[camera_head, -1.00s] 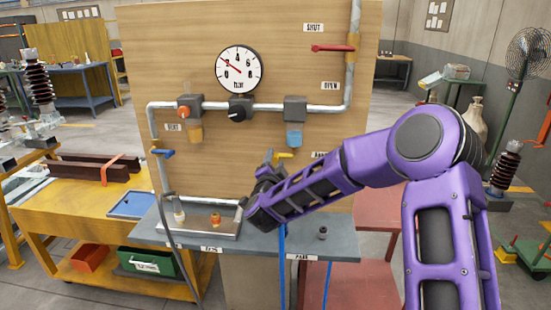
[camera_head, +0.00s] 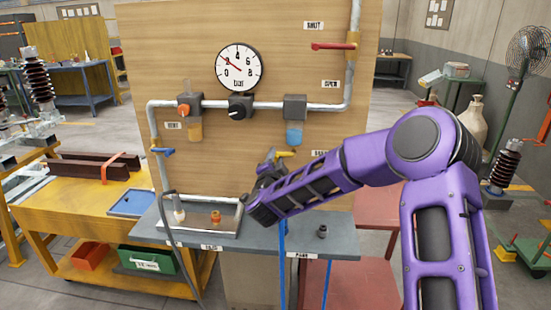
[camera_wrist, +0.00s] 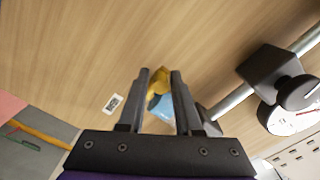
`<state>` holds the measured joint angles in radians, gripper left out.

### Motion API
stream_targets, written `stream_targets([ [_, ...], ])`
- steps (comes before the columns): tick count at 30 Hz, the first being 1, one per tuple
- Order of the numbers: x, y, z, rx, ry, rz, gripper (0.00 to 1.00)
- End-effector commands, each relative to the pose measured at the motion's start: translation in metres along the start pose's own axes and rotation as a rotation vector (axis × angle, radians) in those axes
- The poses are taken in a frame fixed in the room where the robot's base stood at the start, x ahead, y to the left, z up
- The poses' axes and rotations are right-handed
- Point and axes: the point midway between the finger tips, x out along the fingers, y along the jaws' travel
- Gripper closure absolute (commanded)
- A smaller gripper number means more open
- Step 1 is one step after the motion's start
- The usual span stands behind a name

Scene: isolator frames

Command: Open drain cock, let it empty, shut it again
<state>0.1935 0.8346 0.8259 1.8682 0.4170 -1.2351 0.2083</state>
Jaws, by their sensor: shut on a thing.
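The yellow drain cock lever (camera_head: 285,154) sits below the blue bowl (camera_head: 294,134) on the right of the pipe run, beside a partly covered label. My gripper (camera_head: 269,157) is at the lever from its left and lower side. In the wrist view, my two fingers (camera_wrist: 161,73) stand close together with the yellow lever (camera_wrist: 158,82) between their tips. They are shut on it. The blue bowl (camera_wrist: 163,106) shows behind the fingers. Blue liquid shows in the bowl; I cannot tell whether any runs out. The outlet below the cock is hidden by my gripper and forearm.
The gauge (camera_head: 239,68), a regulator knob (camera_head: 240,106) and an orange-bowled unit (camera_head: 194,130) are to the left on the board. A red lever (camera_head: 333,46) is above. A shallow tray (camera_head: 228,227) and a small dark fitting (camera_head: 322,231) are on the grey bench.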

Motion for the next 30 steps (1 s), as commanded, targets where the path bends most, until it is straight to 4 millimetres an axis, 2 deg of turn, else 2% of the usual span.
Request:
stream_targets([
  [11, 0.000, 0.000, 0.003, -0.115, 0.006, -0.014, 1.00],
  [30, 0.000, 0.026, 0.009, -0.690, 0.011, -0.015, 1.00],
])
